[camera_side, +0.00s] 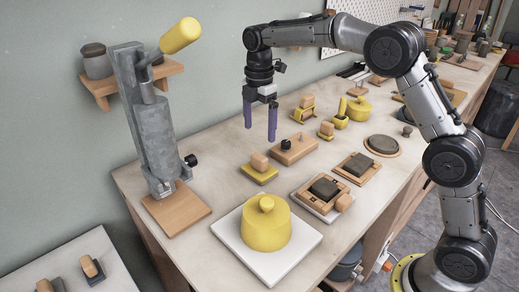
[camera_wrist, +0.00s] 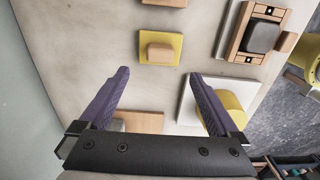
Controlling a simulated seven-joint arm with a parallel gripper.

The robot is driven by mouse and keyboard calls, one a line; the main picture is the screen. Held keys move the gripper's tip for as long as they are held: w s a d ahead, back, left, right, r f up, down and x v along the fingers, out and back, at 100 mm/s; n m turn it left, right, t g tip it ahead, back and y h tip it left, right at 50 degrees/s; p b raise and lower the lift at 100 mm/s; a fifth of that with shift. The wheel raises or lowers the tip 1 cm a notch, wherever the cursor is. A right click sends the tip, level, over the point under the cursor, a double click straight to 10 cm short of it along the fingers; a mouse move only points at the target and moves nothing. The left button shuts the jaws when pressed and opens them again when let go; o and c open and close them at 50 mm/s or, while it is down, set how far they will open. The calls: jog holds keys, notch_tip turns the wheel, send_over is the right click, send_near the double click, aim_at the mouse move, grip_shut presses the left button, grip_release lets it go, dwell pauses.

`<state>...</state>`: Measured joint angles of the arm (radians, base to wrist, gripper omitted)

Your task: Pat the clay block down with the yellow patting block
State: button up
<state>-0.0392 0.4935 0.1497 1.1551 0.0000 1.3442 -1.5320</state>
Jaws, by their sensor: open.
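The yellow patting block (camera_side: 258,175), a flat yellow plate with a wooden grip on top, lies on the bench; it also shows in the wrist view (camera_wrist: 147,60), ahead of the fingertips. A dark grey clay block (camera_side: 324,188) sits in a wooden frame on a white board; it also shows at upper right in the wrist view (camera_wrist: 263,37). Another dark block (camera_side: 358,164) lies on a wooden board behind it. My gripper (camera_side: 260,130) is open and empty, pointing down above the bench near the patting block. Both fingers (camera_wrist: 158,75) show apart in the wrist view.
A large yellow lidded pot (camera_side: 265,230) stands on a white board in front. A grey lever press (camera_side: 150,120) with a yellow handle stands at left.

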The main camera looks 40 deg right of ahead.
aim_at(259, 156)
notch_tip(259, 156, down, 10)
jog(key=shift+f, duration=0.2)
dwell(0.3)
jog(key=c, duration=1.4)
jog(key=o, duration=1)
jog(key=shift+o, duration=0.2)
jog(key=shift+r, duration=0.15)
grip_shut()
